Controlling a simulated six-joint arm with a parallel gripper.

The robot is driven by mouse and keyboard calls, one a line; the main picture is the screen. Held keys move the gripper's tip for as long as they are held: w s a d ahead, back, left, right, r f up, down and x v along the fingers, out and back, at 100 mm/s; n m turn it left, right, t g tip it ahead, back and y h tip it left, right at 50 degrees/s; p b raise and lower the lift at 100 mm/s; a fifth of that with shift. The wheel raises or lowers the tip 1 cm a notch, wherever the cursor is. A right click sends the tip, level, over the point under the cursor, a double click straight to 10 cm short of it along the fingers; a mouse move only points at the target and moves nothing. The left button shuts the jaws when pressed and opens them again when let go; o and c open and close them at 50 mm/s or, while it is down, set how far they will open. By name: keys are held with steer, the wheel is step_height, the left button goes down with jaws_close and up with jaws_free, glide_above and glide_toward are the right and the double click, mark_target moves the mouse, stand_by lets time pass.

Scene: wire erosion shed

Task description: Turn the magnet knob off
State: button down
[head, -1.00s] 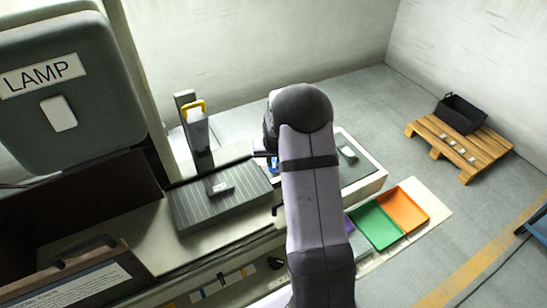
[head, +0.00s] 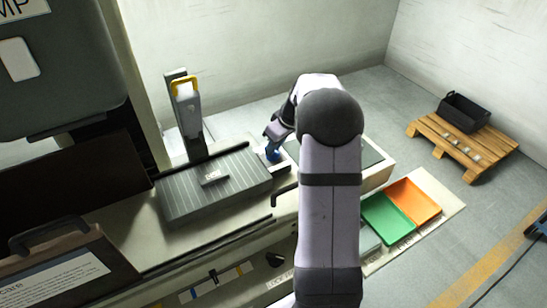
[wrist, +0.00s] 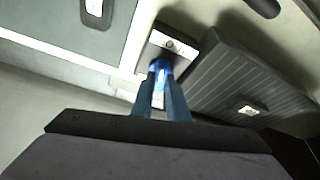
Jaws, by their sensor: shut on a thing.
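A blue magnet knob (head: 273,153) stands beside the right end of the ribbed grey magnet plate (head: 180,202). In the wrist view the blue knob (wrist: 160,68) is between my fingertips, in front of a small light plate (wrist: 185,47) with a round mark. My gripper (head: 271,147) reaches down to the knob and is shut on it; in the wrist view the narrow fingers of my gripper (wrist: 160,88) come together around it. Much of the knob is hidden by the fingers, and I cannot read its position.
A small part (head: 213,178) lies on the ribbed plate. A black lever (head: 284,190) juts near the front. Green (head: 386,219) and orange (head: 412,202) trays lie right; a pallet (head: 463,152) holds a black bin (head: 465,112).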

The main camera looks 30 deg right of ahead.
steer(key=n+y+b, duration=0.1)
steer(key=n, duration=0.1)
steer(key=shift+d+f+n, duration=0.1)
steer(key=shift+d+n, duration=0.05)
steer(key=shift+n, duration=0.25)
steer(key=shift+w+n+g+y+b, duration=0.1)
steer(key=shift+n+g+y+b, duration=0.3)
steer(key=shift+n, duration=0.9)
steer(key=c, duration=1.7)
jaws_free()
steer(key=b+v, duration=0.1)
steer(key=v, duration=0.6)
steer(key=shift+r, duration=0.35)
